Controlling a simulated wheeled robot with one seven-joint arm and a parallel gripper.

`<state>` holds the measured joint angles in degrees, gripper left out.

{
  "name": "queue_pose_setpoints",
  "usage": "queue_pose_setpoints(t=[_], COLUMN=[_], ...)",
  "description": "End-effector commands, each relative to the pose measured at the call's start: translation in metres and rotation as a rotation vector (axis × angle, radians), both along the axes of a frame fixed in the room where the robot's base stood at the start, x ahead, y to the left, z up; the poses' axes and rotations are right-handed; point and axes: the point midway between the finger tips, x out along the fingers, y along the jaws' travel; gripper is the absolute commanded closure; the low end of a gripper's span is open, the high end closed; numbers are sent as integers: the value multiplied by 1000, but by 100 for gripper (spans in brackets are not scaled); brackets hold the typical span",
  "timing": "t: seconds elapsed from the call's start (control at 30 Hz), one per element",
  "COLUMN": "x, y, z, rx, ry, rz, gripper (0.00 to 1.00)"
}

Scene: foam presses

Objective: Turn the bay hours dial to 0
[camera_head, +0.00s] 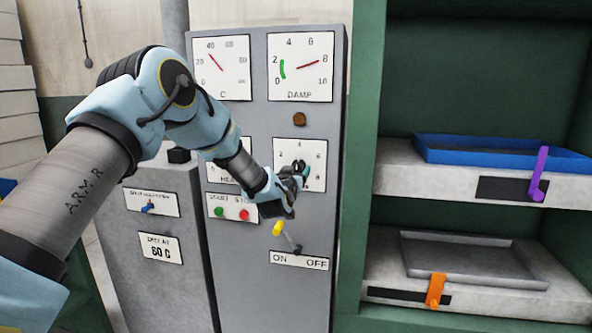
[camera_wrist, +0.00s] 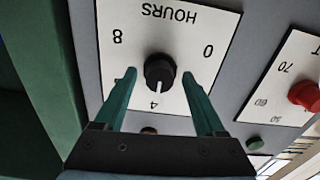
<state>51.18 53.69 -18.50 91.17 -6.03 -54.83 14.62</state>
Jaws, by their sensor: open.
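The bay hours dial is a white plate (camera_head: 286,148) on the grey control cabinet, and its knob is hidden by my gripper in the head view. In the wrist view the plate appears upside down, marked HOURS with 8, 4 and 0 legible. Its round black knob (camera_wrist: 160,68) has a white pointer line aimed at the 4. My gripper (camera_head: 300,170) is in front of the dial. In the wrist view my gripper (camera_wrist: 158,78) is open, with one green finger on each side of the knob. Gaps show between the fingers and the knob.
A red knob (camera_wrist: 304,95) on a neighbouring dial and a green button (camera_wrist: 255,143) lie beside the right finger. A yellow-tipped lever (camera_head: 279,230) is below my gripper. DAMP gauge (camera_head: 300,68) is above. Green shelving (camera_head: 364,120) with trays stands at right.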

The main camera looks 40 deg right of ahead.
Motion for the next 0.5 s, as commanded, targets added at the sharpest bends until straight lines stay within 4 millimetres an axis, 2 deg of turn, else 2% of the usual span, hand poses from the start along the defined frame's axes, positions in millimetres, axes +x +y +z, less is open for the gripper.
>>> queue_pose_setpoints(t=[0.13,0.5], x=[0,0], y=[0,0], z=[0,0], rx=[0,0], ry=[0,0], rz=[0,0], gripper=[30,72])
